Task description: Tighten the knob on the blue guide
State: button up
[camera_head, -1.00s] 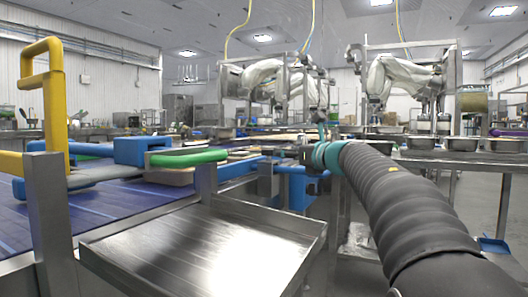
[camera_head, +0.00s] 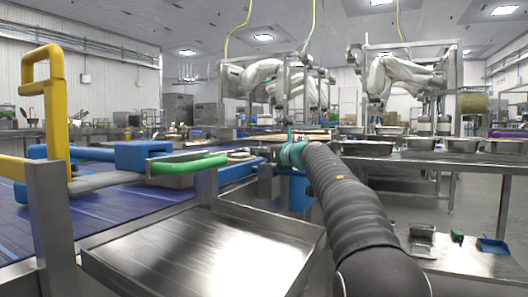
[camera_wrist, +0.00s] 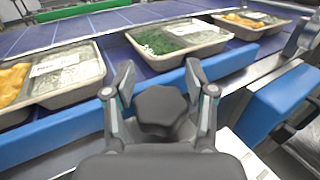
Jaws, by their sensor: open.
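The dark, lobed knob (camera_wrist: 160,108) shows in the wrist view, between the two fingers of my gripper (camera_wrist: 160,88). The gripper is open, with one finger to each side of the knob; I cannot tell whether either finger touches it. The blue guide (camera_wrist: 60,134) runs along the near edge of the conveyor behind the knob.
Trays of food (camera_wrist: 178,42) lie on the blue conveyor belt (camera_wrist: 118,58) beyond the guide. A blue block (camera_wrist: 285,98) stands right of the gripper. In the head view, an empty metal tray (camera_head: 205,250) is in front and a yellow frame (camera_head: 52,100) at left.

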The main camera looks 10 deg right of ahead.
jog(key=c, duration=0.9)
jog(key=shift+c, duration=0.2)
jog(key=shift+m+h, duration=0.4)
jog(key=shift+h, duration=0.1)
jog(key=m+h+p, duration=0.1)
jog(key=t+h+p, duration=0.1)
jog(key=shift+w+d+r+m+h, duration=0.1)
jog(key=shift+d+m+h, duration=0.1)
jog(key=shift+m+h, duration=0.2)
jog(key=m+h+p, duration=0.1)
jog(key=h, duration=0.1)
jog(key=m+h+p, duration=0.2)
jog(key=d+m+h+p, duration=0.1)
jog(key=h+p, duration=0.1)
jog(key=h, duration=0.1)
jog(key=shift+m+t, duration=0.3)
jog(key=m+h+p, duration=0.1)
jog(key=m+g+h+p, duration=0.1)
jog(key=h, duration=0.1)
jog(key=h+p, duration=0.1)
jog(key=shift+d+m, duration=0.25)
jog(key=shift+m, duration=0.15)
jog(key=shift+d+f+m+g+h+p, duration=0.1)
jog(key=shift+m+g+h+p, duration=0.4)
jog(key=shift+h, duration=0.2)
jog(key=shift+d+f+m+g+h+p, duration=0.1)
jog(key=shift+m+g+h+p, duration=0.3)
jog(key=shift+h+p, duration=0.25)
jog(key=shift+f+h, duration=0.1)
jog(key=shift+h, duration=0.25)
